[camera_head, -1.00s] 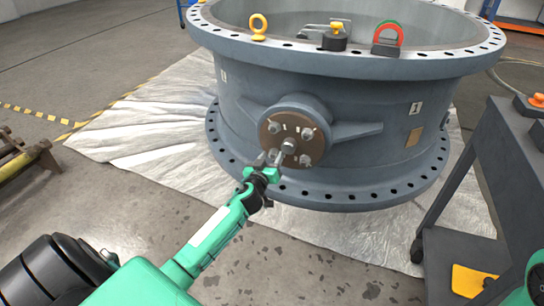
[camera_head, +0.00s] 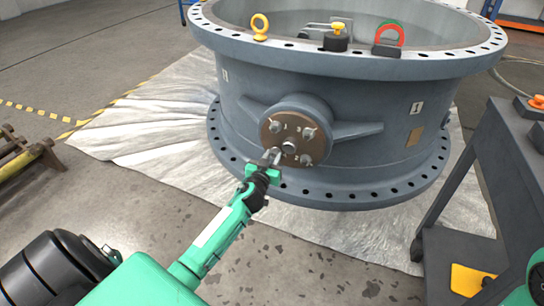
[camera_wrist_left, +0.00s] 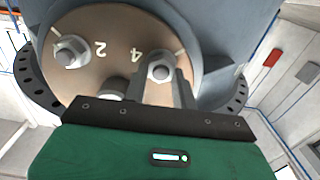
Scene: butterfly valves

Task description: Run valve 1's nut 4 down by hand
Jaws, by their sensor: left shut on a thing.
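Valve 1 (camera_head: 330,110) is a large blue-grey ring body marked with a "1". On its side is a round brown plate (camera_head: 291,121) with a central stub (camera_head: 289,147) and nuts around it. Nut 4 (camera_wrist_left: 160,66), beside the printed "4" in the left wrist view, sits on its stud between the fingers of my left gripper (camera_wrist_left: 162,82). In the head view the left gripper (camera_head: 272,158) is at the plate's lower left, shut on that nut. Nut 2 (camera_wrist_left: 71,50) sits to the left in the wrist view. How far nut 4 is from the plate is unclear.
A yellow lifting eye (camera_head: 259,27), a dark block with a red-green handle (camera_head: 388,40) and another dark weight-like item (camera_head: 335,40) stand on the upper flange. A dark cart (camera_head: 500,190) stands at the right. Pale sheeting (camera_head: 150,130) covers the floor under the valve.

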